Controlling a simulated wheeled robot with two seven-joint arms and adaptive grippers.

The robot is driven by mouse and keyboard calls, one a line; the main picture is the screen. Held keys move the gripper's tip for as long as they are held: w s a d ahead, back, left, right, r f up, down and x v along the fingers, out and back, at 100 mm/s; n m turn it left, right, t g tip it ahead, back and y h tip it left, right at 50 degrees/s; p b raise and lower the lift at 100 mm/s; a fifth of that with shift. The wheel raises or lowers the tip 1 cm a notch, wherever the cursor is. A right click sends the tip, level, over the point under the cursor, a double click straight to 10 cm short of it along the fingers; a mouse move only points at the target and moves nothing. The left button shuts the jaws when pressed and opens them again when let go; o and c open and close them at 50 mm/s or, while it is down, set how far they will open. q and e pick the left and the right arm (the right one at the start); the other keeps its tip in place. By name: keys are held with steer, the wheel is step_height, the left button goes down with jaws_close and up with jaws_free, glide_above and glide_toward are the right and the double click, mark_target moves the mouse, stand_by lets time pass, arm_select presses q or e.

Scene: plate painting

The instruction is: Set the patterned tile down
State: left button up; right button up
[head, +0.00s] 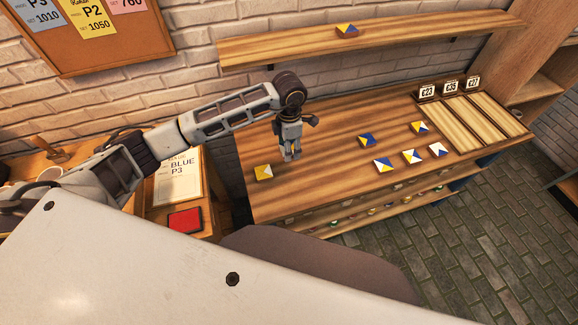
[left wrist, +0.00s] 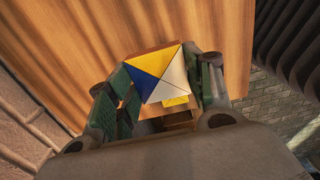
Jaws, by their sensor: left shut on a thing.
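My left gripper (head: 291,154) is over the left part of the wooden bench top. In the left wrist view its green-padded fingers (left wrist: 163,88) are on both sides of a patterned tile (left wrist: 165,72) with yellow, blue and white triangles, and they are shut on it. In the head view the held tile is hard to make out behind the fingers. I cannot tell whether it touches the wood. My right gripper is in neither view.
A yellow-and-white tile (head: 264,173) lies left of the gripper, and several patterned tiles (head: 384,163) lie to its right. A wall shelf (head: 400,38) holds another tile (head: 347,29).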

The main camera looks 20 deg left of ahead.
arm_select(q)
glide_above(289, 168)
step_height(289, 168, down, 5)
steer(key=shift+d+f+p, duration=0.1)
steer(key=shift+p, duration=0.35)
steer(key=shift+f, duration=0.3)
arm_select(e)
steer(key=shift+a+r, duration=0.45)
arm_select(q)
steer(key=shift+f, duration=0.1)
steer(key=shift+f+p, duration=0.3)
steer(key=shift+f, duration=1.5)
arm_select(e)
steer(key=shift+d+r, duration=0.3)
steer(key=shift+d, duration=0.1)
arm_select(q)
steer(key=shift+f, duration=0.1)
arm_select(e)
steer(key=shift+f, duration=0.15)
